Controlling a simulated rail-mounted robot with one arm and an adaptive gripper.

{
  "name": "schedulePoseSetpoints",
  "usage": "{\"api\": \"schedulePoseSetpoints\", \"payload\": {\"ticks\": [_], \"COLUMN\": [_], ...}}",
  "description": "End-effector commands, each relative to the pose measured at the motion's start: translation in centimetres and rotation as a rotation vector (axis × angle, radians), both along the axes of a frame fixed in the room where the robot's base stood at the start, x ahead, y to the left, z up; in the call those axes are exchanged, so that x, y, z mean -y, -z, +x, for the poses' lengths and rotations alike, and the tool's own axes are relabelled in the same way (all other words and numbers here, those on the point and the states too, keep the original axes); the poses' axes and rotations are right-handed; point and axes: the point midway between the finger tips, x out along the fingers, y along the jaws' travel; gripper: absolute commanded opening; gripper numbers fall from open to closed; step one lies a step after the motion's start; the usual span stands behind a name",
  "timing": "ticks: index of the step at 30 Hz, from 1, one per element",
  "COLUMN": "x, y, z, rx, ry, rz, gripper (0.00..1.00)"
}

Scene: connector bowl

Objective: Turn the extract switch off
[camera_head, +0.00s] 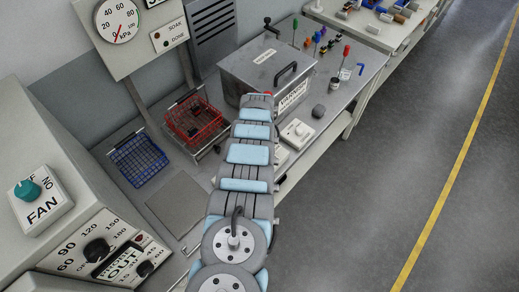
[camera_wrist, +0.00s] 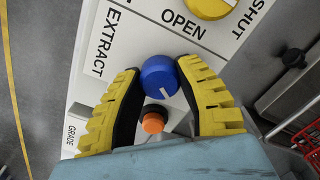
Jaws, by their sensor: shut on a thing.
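The extract switch is a round blue knob (camera_wrist: 159,77) with a white line on it, beside the printed word EXTRACT on a white panel (camera_wrist: 140,35) in the wrist view. The line slants down to the right. My gripper (camera_wrist: 165,90) has its two yellow-and-black fingers on either side of the knob, shut on it. The off and on marks of this switch are not readable. In the head view my arm hides the gripper and the blue knob.
A yellow knob (camera_wrist: 209,5) marked OPEN and SHUT is above the blue knob, and an orange button (camera_wrist: 153,123) is below it. In the head view, a grey lidded box (camera_head: 265,70), a red basket (camera_head: 194,118), a blue basket (camera_head: 138,160) and a teal FAN knob (camera_head: 27,190) stand around.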

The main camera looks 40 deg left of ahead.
Motion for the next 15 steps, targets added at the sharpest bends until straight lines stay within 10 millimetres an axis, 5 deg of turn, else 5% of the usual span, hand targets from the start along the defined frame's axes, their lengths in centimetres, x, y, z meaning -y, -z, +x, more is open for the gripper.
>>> {"api": "schedulePoseSetpoints", "payload": {"ticks": [15], "x": [0.11], "y": [0.32], "z": [0.07], "rx": [-0.001], "ry": [-0.445], "rz": [-0.001], "gripper": [0.00]}}
